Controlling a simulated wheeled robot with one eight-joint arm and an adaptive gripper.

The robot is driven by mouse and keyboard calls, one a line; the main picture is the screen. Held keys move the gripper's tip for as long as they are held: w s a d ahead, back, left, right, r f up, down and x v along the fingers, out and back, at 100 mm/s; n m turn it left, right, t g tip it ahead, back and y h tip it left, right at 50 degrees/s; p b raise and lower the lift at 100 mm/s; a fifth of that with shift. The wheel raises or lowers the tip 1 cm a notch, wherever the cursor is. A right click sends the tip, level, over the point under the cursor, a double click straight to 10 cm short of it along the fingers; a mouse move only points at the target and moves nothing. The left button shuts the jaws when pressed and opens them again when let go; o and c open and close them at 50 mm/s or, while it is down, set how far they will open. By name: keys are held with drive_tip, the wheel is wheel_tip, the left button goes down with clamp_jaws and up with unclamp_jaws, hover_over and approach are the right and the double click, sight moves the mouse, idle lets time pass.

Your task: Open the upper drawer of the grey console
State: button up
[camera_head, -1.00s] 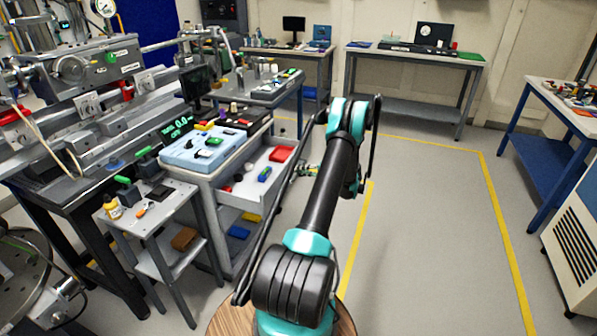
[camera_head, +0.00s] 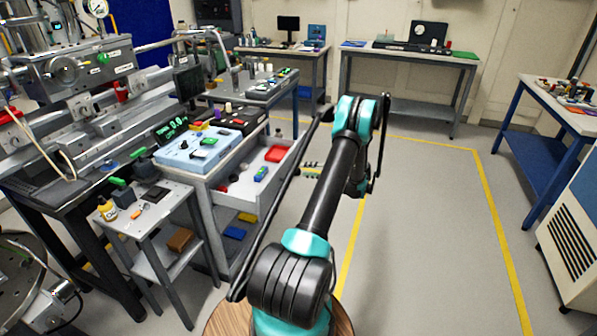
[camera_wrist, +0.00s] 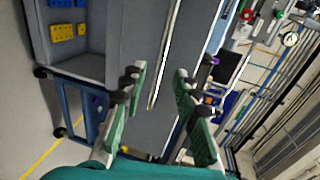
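The grey console (camera_head: 206,185) stands left of my arm with a pale blue top panel. Its upper drawer (camera_head: 240,196) is pulled well out to the right, with a red block (camera_head: 276,154), a blue-green block (camera_head: 261,173) and small items inside. My gripper (camera_head: 312,171) is just right of the drawer front, partly hidden by my arm. In the wrist view my gripper (camera_wrist: 160,90) has its green-padded fingers apart with nothing held. A grey panel with a long pale bar lies beyond them; whether that bar is the handle I cannot tell.
A small grey side table (camera_head: 140,218) with a yellow bottle (camera_head: 108,209) stands in front of the console at left. The floor to the right (camera_head: 430,220) is clear.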

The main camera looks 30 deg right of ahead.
drive_tip(key=v, duration=0.6)
drive_tip(key=shift+s+d, duration=0.1)
drive_tip(key=shift+s, duration=0.05)
idle(0.3)
